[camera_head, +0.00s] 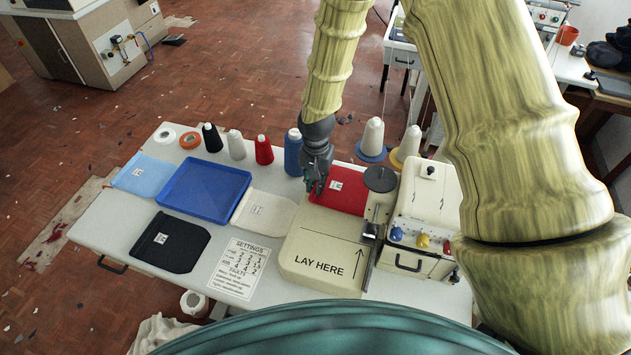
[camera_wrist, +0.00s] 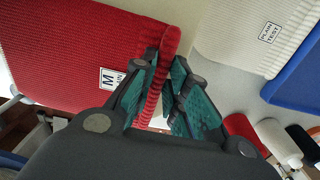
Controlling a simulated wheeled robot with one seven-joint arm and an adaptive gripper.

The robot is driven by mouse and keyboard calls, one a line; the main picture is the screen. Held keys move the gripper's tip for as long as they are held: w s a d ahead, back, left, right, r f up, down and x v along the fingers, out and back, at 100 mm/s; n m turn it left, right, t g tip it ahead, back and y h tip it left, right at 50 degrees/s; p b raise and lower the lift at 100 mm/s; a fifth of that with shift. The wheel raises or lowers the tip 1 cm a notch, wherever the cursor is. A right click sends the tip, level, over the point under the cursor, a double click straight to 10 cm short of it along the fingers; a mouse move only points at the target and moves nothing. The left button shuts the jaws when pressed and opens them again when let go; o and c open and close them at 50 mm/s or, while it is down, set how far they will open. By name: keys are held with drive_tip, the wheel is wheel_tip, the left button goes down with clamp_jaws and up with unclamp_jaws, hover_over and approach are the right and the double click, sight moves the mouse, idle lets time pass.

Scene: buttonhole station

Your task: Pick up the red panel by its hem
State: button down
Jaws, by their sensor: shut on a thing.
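The red knit panel (camera_head: 346,193) is at the far end of the beige "LAY HERE" bed (camera_head: 315,262), beside the machine. In the wrist view the red panel (camera_wrist: 80,50) fills the upper left, with a white label marked M. Its thick ribbed hem (camera_wrist: 170,42) runs between the green-padded fingers. My gripper (camera_head: 316,188) is at the panel's left edge, and in the wrist view my gripper (camera_wrist: 163,68) is shut on the hem. I cannot tell whether the panel is raised off the bed.
A cream panel (camera_head: 264,213) lies left of the bed, then a blue tray (camera_head: 203,190), a light blue panel (camera_head: 143,176) and a black panel (camera_head: 168,243). Thread cones, including a blue one (camera_head: 292,153), stand behind. The buttonhole machine (camera_head: 425,205) stands right.

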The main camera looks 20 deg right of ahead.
drive_tip(key=shift+r, duration=0.15)
drive_tip(key=shift+r+p, duration=1.65)
drive_tip(key=shift+r, duration=0.75)
